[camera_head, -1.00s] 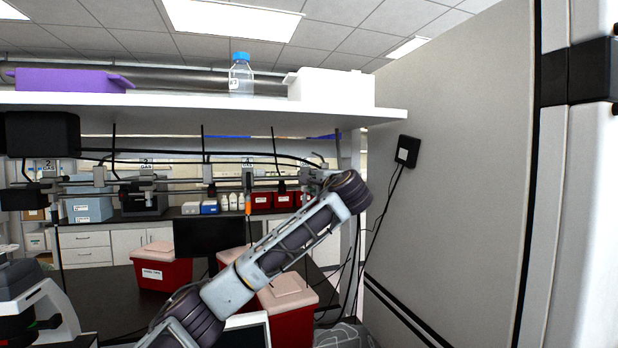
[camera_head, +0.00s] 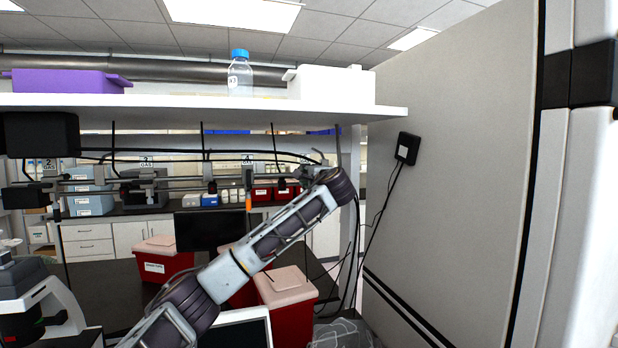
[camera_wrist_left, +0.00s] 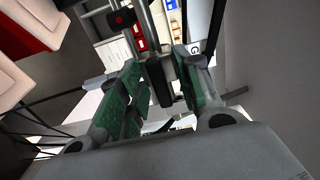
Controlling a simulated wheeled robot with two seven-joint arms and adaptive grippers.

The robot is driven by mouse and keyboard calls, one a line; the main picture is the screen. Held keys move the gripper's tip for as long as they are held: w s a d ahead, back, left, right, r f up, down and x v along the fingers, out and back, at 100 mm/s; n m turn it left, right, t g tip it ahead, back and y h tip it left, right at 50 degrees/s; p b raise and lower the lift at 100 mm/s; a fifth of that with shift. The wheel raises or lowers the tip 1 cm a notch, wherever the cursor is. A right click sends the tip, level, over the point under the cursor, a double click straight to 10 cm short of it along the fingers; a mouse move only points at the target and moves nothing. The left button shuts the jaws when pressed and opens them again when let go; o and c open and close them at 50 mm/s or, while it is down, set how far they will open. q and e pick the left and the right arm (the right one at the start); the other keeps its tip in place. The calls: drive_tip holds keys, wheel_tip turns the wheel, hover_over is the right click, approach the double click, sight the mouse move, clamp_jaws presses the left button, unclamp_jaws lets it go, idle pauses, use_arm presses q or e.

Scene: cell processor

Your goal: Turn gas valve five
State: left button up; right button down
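The gas rail (camera_head: 180,187) runs under the shelf with valves and hoses. Gas labels 2, 3 and 4 (camera_head: 247,161) show; a label for five is not readable. My left arm reaches up from the lower left to the rail's right end, where its wrist hides most of the hand. In the left wrist view, a dark valve handle (camera_wrist_left: 163,82) on a metal pipe lies between the green-padded fingers of my left gripper (camera_wrist_left: 158,78). The fingers stand apart. A gap shows beside the left pad; the right pad is close to the handle, contact unclear. My right gripper is not in view.
The white shelf (camera_head: 200,101) overhangs the rail. A purple bin (camera_head: 66,81), a blue-capped bottle (camera_head: 239,74) and a white bin (camera_head: 335,84) stand on it. Red boxes (camera_head: 285,296) and a monitor (camera_head: 210,230) are below. A large grey panel (camera_head: 455,170) closes the right side.

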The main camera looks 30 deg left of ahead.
use_arm(q)
drive_tip(key=c, duration=0.7)
clamp_jaws()
drive_tip(key=shift+f, duration=0.1)
